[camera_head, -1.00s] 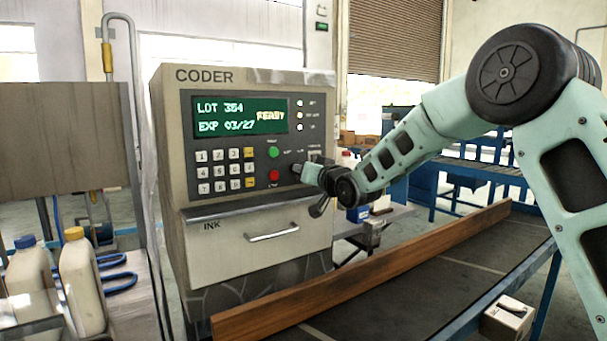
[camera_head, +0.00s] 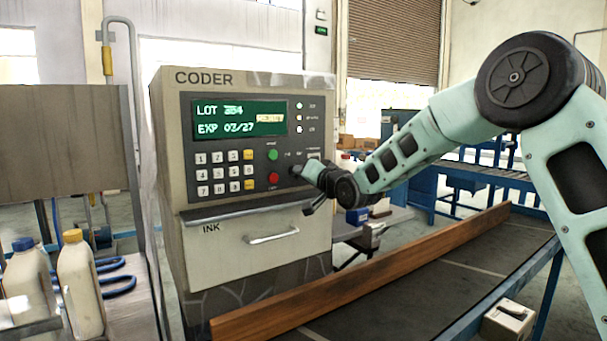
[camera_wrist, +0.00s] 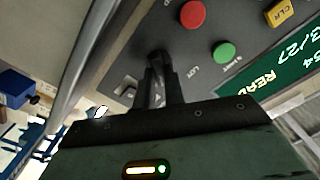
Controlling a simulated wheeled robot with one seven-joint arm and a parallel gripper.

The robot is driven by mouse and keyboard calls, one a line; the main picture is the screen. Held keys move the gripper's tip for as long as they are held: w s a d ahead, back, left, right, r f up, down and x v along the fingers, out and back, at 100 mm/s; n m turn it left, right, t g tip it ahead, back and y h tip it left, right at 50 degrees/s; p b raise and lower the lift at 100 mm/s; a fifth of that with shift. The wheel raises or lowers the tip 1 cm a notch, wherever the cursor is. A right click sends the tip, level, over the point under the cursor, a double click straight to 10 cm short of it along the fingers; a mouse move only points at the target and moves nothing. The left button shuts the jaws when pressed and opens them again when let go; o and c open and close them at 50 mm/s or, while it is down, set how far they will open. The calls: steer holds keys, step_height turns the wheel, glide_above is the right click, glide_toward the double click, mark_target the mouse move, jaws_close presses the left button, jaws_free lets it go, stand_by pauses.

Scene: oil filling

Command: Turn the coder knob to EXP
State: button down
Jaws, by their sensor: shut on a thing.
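The coder (camera_head: 205,180) is a grey box with a green display (camera_head: 238,117) reading LOT 354, EXP 03/27 and READY. A keypad, a green button (camera_head: 272,154) and a red button (camera_head: 273,178) sit under the display. My gripper (camera_head: 297,170) is at the lower right of the panel, shut on the knob. In the wrist view the fingers reach the panel, closed on the dark knob (camera_wrist: 157,57), which they largely hide. The label LOT is beside it; the knob's pointer and the EXP label cannot be made out.
The ink drawer with its handle (camera_head: 272,235) is below the panel. A conveyor with a brown wooden rail (camera_head: 375,270) runs in front at right. White bottles (camera_head: 80,280) stand at left. Blue racks (camera_head: 480,180) are behind.

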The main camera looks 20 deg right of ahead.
steer(key=c, duration=1.5)
jaws_free()
steer(key=shift+s, duration=0.1)
steer(key=b+v, duration=0.2)
steer(key=v, duration=1.5)
steer(key=shift+s+d, duration=0.1)
steer(key=shift+s, duration=0.05)
